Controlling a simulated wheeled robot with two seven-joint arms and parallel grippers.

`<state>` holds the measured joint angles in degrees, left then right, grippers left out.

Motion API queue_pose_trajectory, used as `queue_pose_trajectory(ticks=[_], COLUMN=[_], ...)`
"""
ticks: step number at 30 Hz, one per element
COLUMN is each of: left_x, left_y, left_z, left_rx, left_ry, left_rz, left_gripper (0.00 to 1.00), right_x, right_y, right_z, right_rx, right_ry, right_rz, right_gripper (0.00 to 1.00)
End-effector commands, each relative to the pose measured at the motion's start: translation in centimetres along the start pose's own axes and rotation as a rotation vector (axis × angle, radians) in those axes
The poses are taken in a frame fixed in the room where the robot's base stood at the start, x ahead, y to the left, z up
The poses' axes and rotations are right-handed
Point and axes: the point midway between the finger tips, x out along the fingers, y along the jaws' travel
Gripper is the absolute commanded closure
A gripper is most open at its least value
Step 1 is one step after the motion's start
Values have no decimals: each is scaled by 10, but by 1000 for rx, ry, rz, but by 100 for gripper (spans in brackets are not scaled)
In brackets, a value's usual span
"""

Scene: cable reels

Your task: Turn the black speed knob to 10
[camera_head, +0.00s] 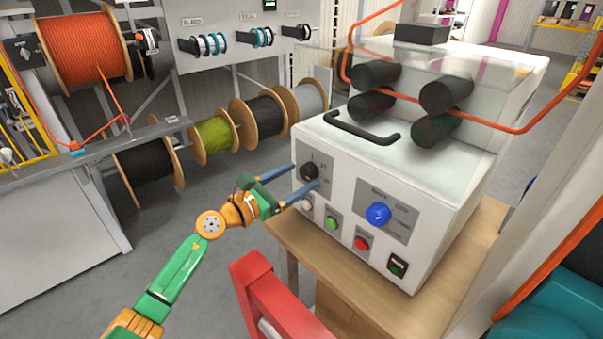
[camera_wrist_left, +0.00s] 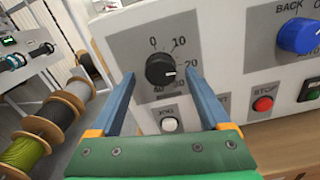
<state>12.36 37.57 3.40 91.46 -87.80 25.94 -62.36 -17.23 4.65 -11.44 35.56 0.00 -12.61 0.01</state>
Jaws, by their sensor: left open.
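The black speed knob (camera_head: 309,172) is on the front panel of the white machine (camera_head: 450,190). It also shows in the left wrist view (camera_wrist_left: 160,70), inside a dial marked 0, 10, 20, 30 and 40. Its white mark points right, close to the 20. My left gripper (camera_head: 304,178) is open, with its two blue fingers reaching toward the panel on either side of the knob. In the left wrist view the fingertips (camera_wrist_left: 160,76) stand left and right of the knob, and I cannot tell whether they touch it. My right gripper is not in view.
Below the knob is a white jog button (camera_wrist_left: 168,124). A green button (camera_head: 331,222), a red stop button (camera_head: 362,243) and a blue back/off knob (camera_head: 378,214) are on the same front. The machine stands on a wooden table (camera_head: 330,262). Cable reels stand behind, to the left.

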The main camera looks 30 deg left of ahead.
Motion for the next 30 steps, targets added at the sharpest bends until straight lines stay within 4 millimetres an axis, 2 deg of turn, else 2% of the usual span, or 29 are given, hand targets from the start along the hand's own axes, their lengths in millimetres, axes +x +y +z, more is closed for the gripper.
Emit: queue_pose_trajectory(ticks=[4, 11, 14, 20, 21, 30], left_x=[11, 12, 12, 12, 12, 12], left_y=[0, -1, -1, -1, -1, -1], left_z=[0, -1, -1, -1, -1, 0], left_rx=[-1, -2, -3, -3, -3, -52], left_ry=[0, 0, 0, 0, 1, 1], left_rz=[-1, -1, -1, -1, -1, -2], left_gripper=[20, 20, 41, 95, 100, 100], right_x=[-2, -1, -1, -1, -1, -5], right_y=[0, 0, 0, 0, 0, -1], right_z=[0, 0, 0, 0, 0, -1], right_rx=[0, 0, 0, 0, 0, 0], right_ry=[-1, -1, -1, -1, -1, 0], right_rz=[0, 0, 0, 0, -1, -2], right_gripper=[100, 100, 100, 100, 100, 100])
